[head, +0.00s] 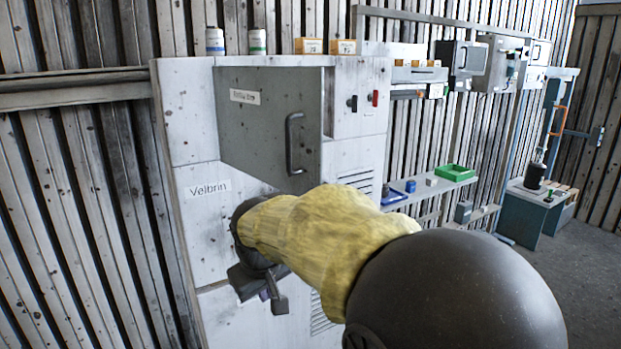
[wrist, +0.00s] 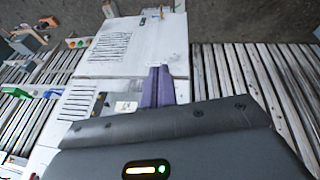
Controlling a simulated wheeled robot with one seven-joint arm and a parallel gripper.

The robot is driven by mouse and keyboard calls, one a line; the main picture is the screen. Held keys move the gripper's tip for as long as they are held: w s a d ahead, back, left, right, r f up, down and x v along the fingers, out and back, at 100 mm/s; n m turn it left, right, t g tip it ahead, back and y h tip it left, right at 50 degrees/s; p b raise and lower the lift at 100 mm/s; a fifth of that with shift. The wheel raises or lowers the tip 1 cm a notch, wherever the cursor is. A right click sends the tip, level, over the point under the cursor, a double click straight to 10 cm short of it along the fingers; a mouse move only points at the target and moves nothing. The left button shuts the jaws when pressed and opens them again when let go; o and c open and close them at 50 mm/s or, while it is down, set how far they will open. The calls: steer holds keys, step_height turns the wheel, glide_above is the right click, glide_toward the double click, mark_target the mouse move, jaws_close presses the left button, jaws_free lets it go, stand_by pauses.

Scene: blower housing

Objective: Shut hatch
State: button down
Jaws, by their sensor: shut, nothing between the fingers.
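The hatch (head: 255,115) is a grey panel on the upper front of a white cabinet (head: 200,130) in the head view. It stands ajar, swung outward, with its left edge at the cabinet and its right edge standing off the opening. A label and a dark bar handle (head: 291,145) are on its face. My gripper (head: 272,290) is below the hatch, in front of the lower cabinet front, not visibly touching the hatch. Its purple fingers (wrist: 158,87) are shut together and empty in the wrist view. My arm covers part of the cabinet below the hatch.
Right of the hatch is a switch panel with a red switch (head: 375,98) and a black one. Cans (head: 257,42) and small boxes (head: 342,46) stand on top. A shelf with a green tray (head: 455,172) lies to the right. Open floor (head: 575,265) shows at far right.

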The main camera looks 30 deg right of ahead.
mark_target(311, 184)
steer(key=d+r+h+p, duration=0.1)
steer(key=d+r, duration=0.1)
steer(key=r, duration=1)
steer(key=d+r+t+h+p, duration=0.1)
steer(key=d+r+h, duration=0.1)
steer(key=r, duration=1.1)
steer(key=shift+d+t, duration=0.3)
steer(key=shift+d, duration=0.45)
steer(key=shift+f, duration=0.1)
steer(key=w+d+f+p, duration=0.1)
steer(key=w+d+f, duration=0.1)
steer(key=w+d+f+p, duration=0.1)
steer(key=d+f, duration=0.1)
steer(key=f, duration=0.1)
steer(key=w+d+f+p, duration=0.1)
steer(key=w+d+f, duration=0.1)
steer(key=d, duration=0.1)
steer(key=shift+w+f+p, duration=0.35)
steer(key=shift+w+d+f, duration=0.1)
steer(key=shift+d+f, duration=0.05)
steer(key=shift+d, duration=0.1)
steer(key=shift+d, duration=0.1)
